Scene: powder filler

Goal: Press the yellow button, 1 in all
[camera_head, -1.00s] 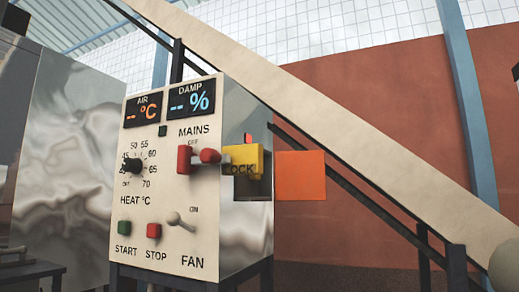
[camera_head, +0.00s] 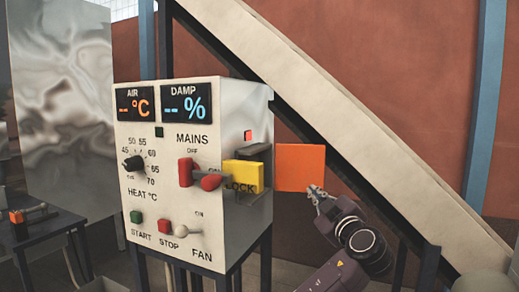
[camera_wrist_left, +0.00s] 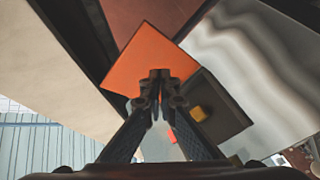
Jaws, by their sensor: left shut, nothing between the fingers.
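The left wrist view shows a small yellow button (camera_wrist_left: 199,113) in a dark grey box (camera_wrist_left: 222,112) on the shiny cabinet side. In the head view I cannot make out this button; the dark box (camera_head: 257,154) is partly hidden behind a yellow LOCK piece (camera_head: 243,176). An orange panel (camera_head: 301,167) stands out from the box to the right. My left gripper (camera_head: 317,190) is shut and empty by the panel's lower right corner. In the left wrist view its fingertips (camera_wrist_left: 160,75) overlap the orange panel (camera_wrist_left: 146,58), left of the button; contact cannot be told. My right gripper is not in view.
The control cabinet (camera_head: 170,160) carries a heat knob (camera_head: 133,163), a red mains lever (camera_head: 187,172), green (camera_head: 136,216) and red (camera_head: 164,226) buttons and a fan switch (camera_head: 187,231). A sloping beige chute (camera_head: 330,110) passes behind. A small table (camera_head: 50,225) stands at left.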

